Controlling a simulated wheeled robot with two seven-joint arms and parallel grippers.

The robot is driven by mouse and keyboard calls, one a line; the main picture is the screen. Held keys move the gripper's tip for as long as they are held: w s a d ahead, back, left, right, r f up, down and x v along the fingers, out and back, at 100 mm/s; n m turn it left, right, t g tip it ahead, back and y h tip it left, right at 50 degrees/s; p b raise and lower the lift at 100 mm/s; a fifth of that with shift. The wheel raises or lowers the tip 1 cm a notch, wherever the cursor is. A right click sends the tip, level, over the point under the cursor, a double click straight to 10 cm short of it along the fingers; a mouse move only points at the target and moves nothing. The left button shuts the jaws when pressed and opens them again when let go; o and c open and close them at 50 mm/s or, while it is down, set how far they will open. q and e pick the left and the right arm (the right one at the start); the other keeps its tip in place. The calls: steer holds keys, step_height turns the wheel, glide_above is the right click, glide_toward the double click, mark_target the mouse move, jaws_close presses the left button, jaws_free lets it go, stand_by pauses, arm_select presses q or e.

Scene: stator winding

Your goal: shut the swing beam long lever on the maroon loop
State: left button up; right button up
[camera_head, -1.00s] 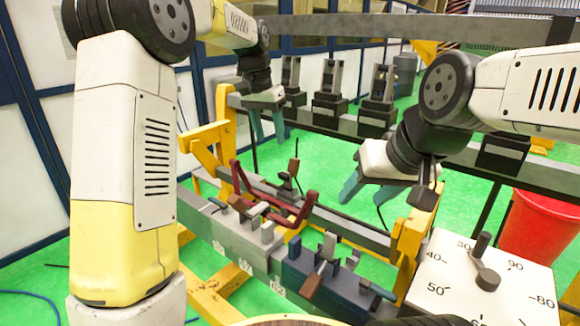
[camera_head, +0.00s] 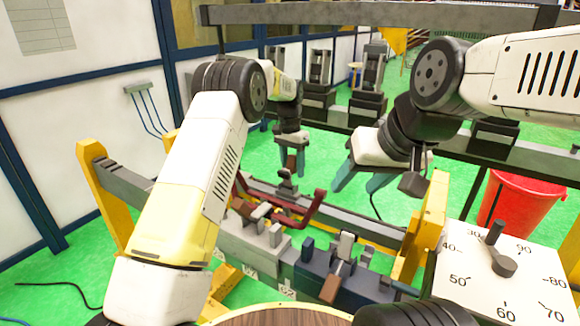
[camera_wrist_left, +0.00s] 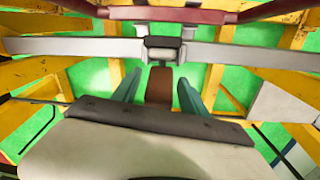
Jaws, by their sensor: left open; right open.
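My left gripper (camera_head: 291,172) is open, pointing down over the lever. My right gripper (camera_head: 357,185) is open and empty, to the right and above the stand.
A grey clamp block (camera_head: 240,238) and a blue clamp block (camera_head: 350,290) with a brown-handled lever (camera_head: 330,288) sit on the front rail. A white dial box (camera_head: 495,280) and a red bin (camera_head: 522,205) stand at right.

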arm_select(q)
steer(key=shift+f, duration=0.8)
jaws_close()
steer(key=shift+r, duration=0.1)
stand_by(0.8)
